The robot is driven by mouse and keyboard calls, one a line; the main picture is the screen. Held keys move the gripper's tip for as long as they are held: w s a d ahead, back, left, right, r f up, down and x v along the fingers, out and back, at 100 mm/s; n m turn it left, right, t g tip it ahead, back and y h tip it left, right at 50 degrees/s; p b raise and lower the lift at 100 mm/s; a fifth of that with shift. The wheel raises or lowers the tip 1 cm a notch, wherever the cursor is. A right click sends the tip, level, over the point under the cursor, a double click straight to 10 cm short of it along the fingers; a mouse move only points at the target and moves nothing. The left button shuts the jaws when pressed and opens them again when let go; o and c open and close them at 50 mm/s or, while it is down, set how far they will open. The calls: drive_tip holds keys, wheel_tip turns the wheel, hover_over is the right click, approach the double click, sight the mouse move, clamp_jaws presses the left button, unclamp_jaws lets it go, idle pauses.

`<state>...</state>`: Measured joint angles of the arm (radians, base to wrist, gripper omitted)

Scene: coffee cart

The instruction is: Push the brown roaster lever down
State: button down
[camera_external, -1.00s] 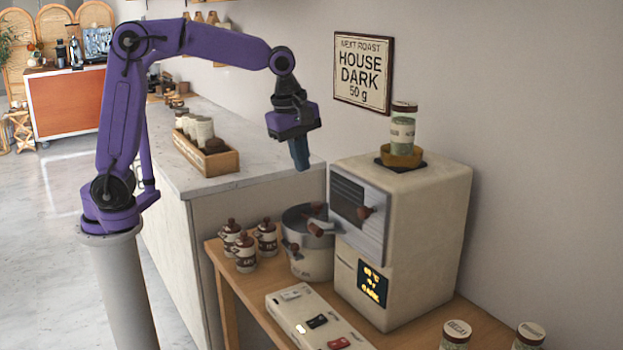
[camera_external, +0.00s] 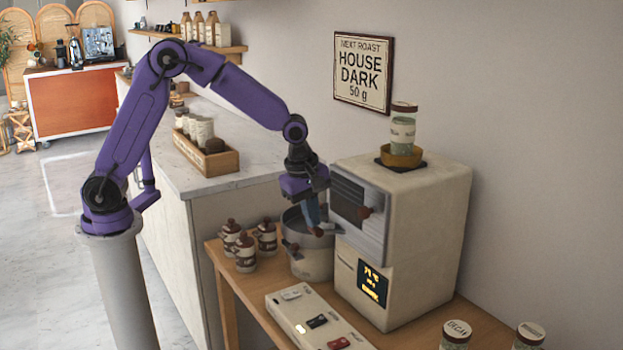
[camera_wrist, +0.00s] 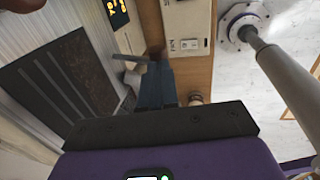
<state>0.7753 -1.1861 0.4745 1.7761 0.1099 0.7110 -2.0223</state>
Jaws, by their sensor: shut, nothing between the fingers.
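The brown lever (camera_external: 319,232) sticks out from a grey bracket on the roaster's left side, above the metal pot (camera_external: 312,262). My gripper (camera_external: 313,215) is shut and empty, its blue fingers pointing down just over the lever. In the wrist view the fingers (camera_wrist: 157,85) end at the lever's brown end (camera_wrist: 154,53), partly hiding it. I cannot tell whether they touch.
The roaster's dark grilled door (camera_wrist: 65,85) is close beside my fingers. Several lidded jars (camera_external: 245,250) stand left of the pot. A cream switch panel (camera_external: 315,320) lies in front. A glass jar (camera_external: 402,130) stands in a brown cup on top of the roaster.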

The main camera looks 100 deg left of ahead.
drive_tip(key=shift+f, duration=0.1)
idle(0.4)
wheel_tip(320, 180, down, 8)
drive_tip(key=s+d, duration=0.1)
drive_tip(key=shift+s+d, duration=0.35)
idle(0.4)
drive_tip(key=shift+r, duration=0.2)
idle(1.3)
drive_tip(key=shift+r, duration=0.7)
